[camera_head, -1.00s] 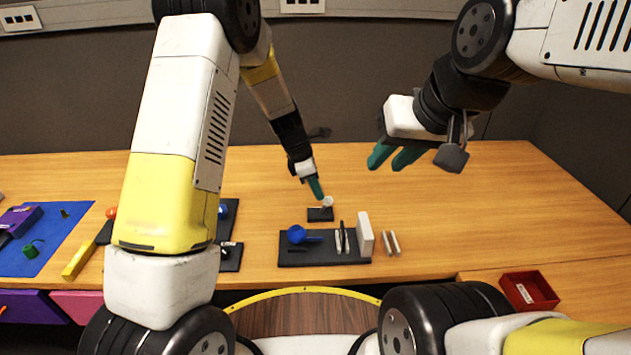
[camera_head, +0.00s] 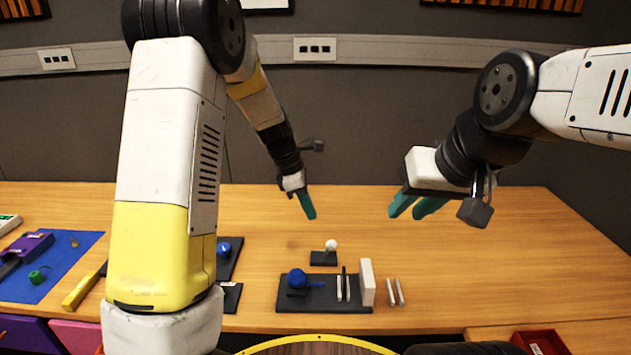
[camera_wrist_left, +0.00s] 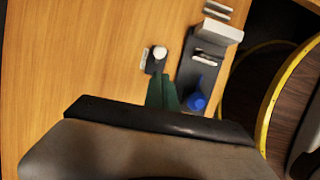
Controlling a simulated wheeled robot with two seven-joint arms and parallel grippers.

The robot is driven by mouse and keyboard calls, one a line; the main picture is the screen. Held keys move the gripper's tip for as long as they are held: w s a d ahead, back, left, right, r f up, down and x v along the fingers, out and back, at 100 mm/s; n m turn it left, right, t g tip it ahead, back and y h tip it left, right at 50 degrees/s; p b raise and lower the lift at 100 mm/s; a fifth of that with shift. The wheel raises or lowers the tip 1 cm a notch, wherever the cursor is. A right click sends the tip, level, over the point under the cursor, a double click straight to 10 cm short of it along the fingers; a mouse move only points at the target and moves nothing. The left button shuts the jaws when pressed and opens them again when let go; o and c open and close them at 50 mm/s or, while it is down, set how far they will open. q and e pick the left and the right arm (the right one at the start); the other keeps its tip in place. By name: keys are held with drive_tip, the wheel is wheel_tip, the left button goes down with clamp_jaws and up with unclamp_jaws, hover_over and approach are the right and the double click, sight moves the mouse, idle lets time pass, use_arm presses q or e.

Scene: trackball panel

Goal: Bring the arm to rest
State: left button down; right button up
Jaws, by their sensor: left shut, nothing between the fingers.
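My left gripper (camera_head: 307,205) is shut and empty, with its teal fingers pointing down above the table behind the small black base with a white ball (camera_head: 331,245). In the left wrist view the shut fingers (camera_wrist_left: 163,92) show just below that white ball (camera_wrist_left: 160,52). My right gripper (camera_head: 415,207) hangs above the table to the right, with its two teal fingers apart and nothing seen between them. The black panel (camera_head: 325,300) holds a blue ball (camera_head: 296,278), light slats and a white upright block (camera_head: 367,282).
Two pale strips (camera_head: 399,292) lie right of the panel. A red bin (camera_head: 540,342) is at the lower right. A blue mat (camera_head: 60,262) with a purple item (camera_head: 30,247) and a yellow bar (camera_head: 80,291) lie left. The table's right side is clear.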

use_arm(q)
drive_tip(key=s+a+r+m+t, duration=0.1)
drive_tip(key=s+a+r+m, duration=0.15)
drive_tip(key=r, duration=0.25)
drive_tip(key=s+a+r+m, duration=0.1)
drive_tip(key=s+r+m, duration=0.1)
drive_tip(key=s+r, duration=0.15)
drive_tip(key=s+a+r+m+t, duration=0.2)
drive_tip(key=s+a+r+m, duration=0.2)
drive_tip(key=s+m, duration=0.3)
drive_tip(key=s+a+r+m+t+y, duration=0.1)
drive_tip(key=s+r+m, duration=0.4)
drive_tip(key=s, duration=0.7)
drive_tip(key=a+m+t, duration=0.1)
drive_tip(key=a+m, duration=0.1)
drive_tip(key=shift+a+r+m+t+y, duration=0.2)
drive_tip(key=shift+a+m+t+y, duration=0.1)
drive_tip(key=shift+a+m+t, duration=0.1)
